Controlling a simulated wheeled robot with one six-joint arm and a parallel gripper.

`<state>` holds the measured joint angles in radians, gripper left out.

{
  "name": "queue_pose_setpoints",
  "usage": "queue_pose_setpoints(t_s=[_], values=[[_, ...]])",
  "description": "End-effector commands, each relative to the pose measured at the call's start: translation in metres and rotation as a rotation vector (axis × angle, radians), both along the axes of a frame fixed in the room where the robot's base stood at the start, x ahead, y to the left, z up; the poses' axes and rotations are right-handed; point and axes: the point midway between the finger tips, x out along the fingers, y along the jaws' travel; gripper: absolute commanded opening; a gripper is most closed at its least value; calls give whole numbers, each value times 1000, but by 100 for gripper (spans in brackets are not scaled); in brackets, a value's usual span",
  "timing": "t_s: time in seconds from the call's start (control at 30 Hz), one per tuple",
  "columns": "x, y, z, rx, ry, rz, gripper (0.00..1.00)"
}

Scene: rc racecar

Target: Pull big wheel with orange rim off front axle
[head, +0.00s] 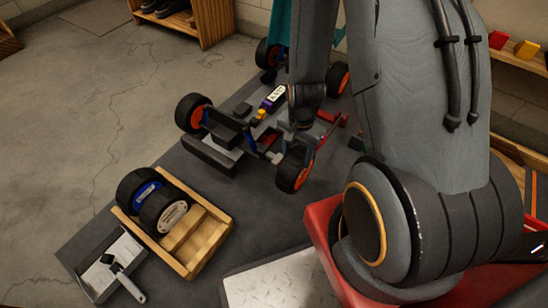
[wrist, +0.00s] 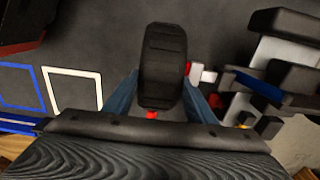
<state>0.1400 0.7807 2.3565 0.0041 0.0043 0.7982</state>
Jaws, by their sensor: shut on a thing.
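The racecar (head: 235,145) stands on a dark mat, with orange-rimmed wheels at its corners. My gripper (wrist: 162,88) is shut on the big wheel with orange rim, its blue fingers on either side of the black tire (wrist: 163,60). In the head view the wheel (head: 296,168) is at the car's near right corner, upright, its orange rim partly showing. In the wrist view the red and white axle end (wrist: 198,73) lies right beside the tire. I cannot tell whether the wheel still sits on it. My arm hides part of the car.
A wooden tray (head: 222,240) at the lower left holds two big wheels, one blue-rimmed (head: 143,188) and one pale-rimmed (head: 166,213), with bare room on its right. A dustpan with a brush (head: 115,268) lies beside it. A metal plate (head: 275,282) lies in front. A shoe shelf (head: 205,22) stands behind.

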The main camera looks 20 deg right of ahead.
Motion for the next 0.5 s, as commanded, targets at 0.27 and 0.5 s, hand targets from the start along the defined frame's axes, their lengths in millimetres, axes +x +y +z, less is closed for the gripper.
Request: queue_pose_setpoints(t_s=[0.27,0.5], values=[[-9,-6,19,0,0,-1,15],[-16,-11,34,0,0,-1,15]])
